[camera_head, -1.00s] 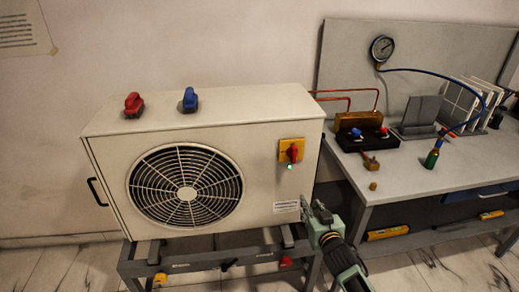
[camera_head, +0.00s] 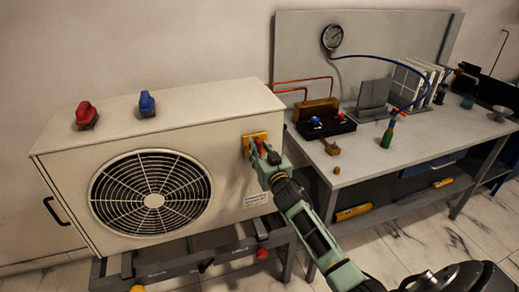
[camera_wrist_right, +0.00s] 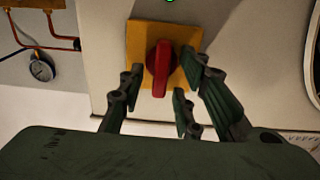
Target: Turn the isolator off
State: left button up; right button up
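The isolator is a red rotary handle (camera_wrist_right: 160,68) on a yellow plate (camera_wrist_right: 137,42) on the front of the cream fan unit (camera_head: 228,170). In the right wrist view the handle lies between the two fingers of my right gripper (camera_wrist_right: 160,95), with a gap on each side. That gripper is open and does not visibly touch the handle. In the head view my right gripper (camera_head: 266,160) covers most of the handle, and the yellow plate shows behind it. A green light (camera_wrist_right: 170,1) is lit by the plate. My left gripper is not in view.
Red (camera_head: 86,114) and blue (camera_head: 147,103) valve handles stand on top of the unit. To the right is a grey bench (camera_head: 400,150) with a gauge (camera_head: 332,37), a blue hose, a black tray and a green bottle (camera_head: 387,136). Copper pipes join unit and bench.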

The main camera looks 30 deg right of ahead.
jog(key=shift+w, duration=0.1)
jog(key=shift+c, duration=0.3)
grip_shut()
jog(key=shift+n, duration=0.4)
jog(key=shift+w+a+f+n+b, duration=0.1)
jog(key=shift+a+f+n+b, duration=0.15)
jog(key=shift+n, duration=2.6)
jog(key=shift+s+a+f+n+b, duration=0.15)
jog(key=shift+n+b, duration=0.25)
jog(key=shift+n, duration=2.5)
jog(key=shift+w+a+f+n+b, duration=0.2)
jog(key=shift+n+b, duration=0.1)
jog(key=shift+n, duration=2.55)
jog(key=shift+o, duration=0.3)
grip_release()
